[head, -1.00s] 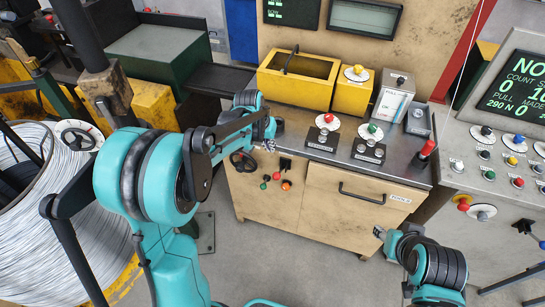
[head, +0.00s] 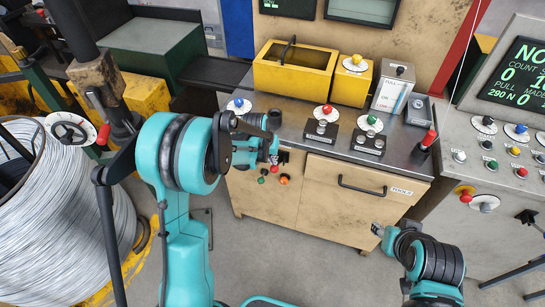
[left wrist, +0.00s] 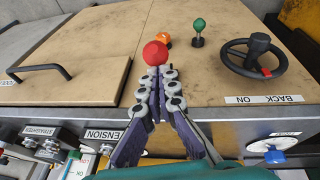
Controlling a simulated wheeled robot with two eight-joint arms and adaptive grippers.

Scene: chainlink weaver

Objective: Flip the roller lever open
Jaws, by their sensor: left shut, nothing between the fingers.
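My left gripper (head: 274,150) is in front of the wooden cabinet. In the left wrist view its fingers (left wrist: 159,76) are closed together and empty. Their tips point at a red ball knob (left wrist: 155,53), which overlaps them in the picture; I cannot tell whether they touch. An orange knob (left wrist: 163,39), a green knob (left wrist: 198,26) and a black handwheel (left wrist: 252,58) are on the same cabinet front. None of these is clearly marked as the roller lever. My right gripper (head: 377,230) is low at the right, its fingers too small to read.
The cabinet top (head: 300,97) carries a yellow box (head: 293,82) and several knobs on white discs. A drawer handle (head: 362,187) sticks out of the cabinet. A wire coil (head: 60,220) and a red-gripped lever (head: 103,134) are at the left.

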